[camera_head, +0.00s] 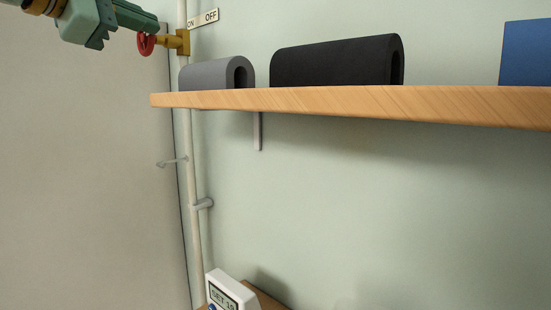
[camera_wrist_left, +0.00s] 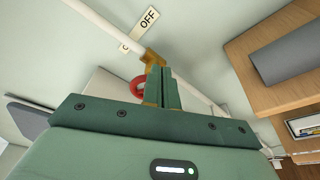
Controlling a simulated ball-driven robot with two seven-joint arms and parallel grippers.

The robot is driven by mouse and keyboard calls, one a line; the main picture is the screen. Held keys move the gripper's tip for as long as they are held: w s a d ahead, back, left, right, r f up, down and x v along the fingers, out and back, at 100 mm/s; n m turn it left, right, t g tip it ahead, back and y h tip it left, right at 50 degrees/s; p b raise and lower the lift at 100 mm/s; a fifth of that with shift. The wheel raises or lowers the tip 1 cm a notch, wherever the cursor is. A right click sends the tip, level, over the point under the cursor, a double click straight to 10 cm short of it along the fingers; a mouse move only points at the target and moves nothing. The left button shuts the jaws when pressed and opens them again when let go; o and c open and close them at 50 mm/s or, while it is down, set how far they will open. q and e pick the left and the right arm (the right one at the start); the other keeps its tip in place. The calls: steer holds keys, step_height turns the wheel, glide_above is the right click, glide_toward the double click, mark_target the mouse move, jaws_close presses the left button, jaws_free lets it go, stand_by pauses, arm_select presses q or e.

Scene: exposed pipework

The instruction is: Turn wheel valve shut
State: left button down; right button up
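The wheel valve has a small red handwheel (camera_head: 146,44) on a brass body (camera_head: 183,42), fixed to a pale vertical pipe at the upper left of the head view. A label (camera_head: 204,18) beside it reads ON and OFF. My left gripper (camera_head: 154,23) is just above the wheel in the head view, its green fingers pointing right. In the left wrist view the fingers (camera_wrist_left: 163,72) look shut together, with the red wheel (camera_wrist_left: 137,87) partly hidden behind them. I cannot tell if they touch it. No part of my right gripper shows.
A wooden shelf (camera_head: 350,101) runs right from the pipe (camera_head: 191,145), below the valve. It carries a grey rolled object (camera_head: 207,75), a black one (camera_head: 330,62) and a blue box (camera_head: 526,52). A white device (camera_head: 230,292) stands low near the pipe.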

arm_select(q)
steer(key=shift+s+d, duration=0.1)
steer(key=shift+d, duration=0.05)
steer(key=v, duration=0.4)
steer(key=a+v, duration=0.1)
steer(key=shift+s+a+f, duration=0.1)
steer(key=shift+a+f, duration=0.1)
steer(key=shift+f, duration=0.1)
stand_by(0.4)
